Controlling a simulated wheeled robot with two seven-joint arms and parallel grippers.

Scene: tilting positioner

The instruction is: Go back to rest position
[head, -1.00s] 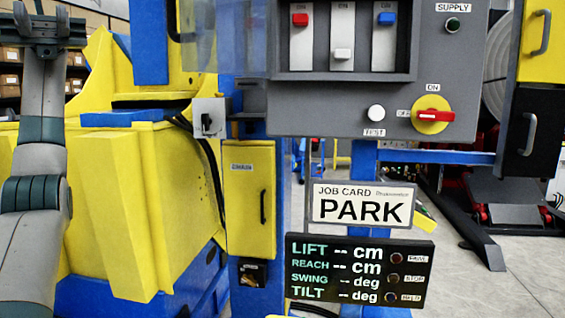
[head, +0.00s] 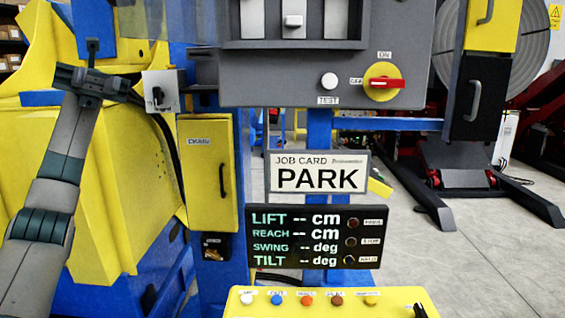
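My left arm rises from the lower left of the head view. My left gripper (head: 92,62) is at its top end, in front of the yellow machine body and left of the small grey switch box. I see it nearly edge-on, so the gap between its fingers cannot be judged. No object shows in it. My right gripper is not in view. The job card (head: 317,172) reads PARK. Below it, the black display (head: 312,237) shows dashes for lift, reach, swing and tilt.
The grey panel (head: 260,85) has a red-and-yellow rotary switch (head: 384,82) and a white test button (head: 329,81). A yellow cabinet (head: 208,175) stands left of the card. A yellow button console (head: 325,307) is at the bottom. Grey floor (head: 480,270) is clear at right.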

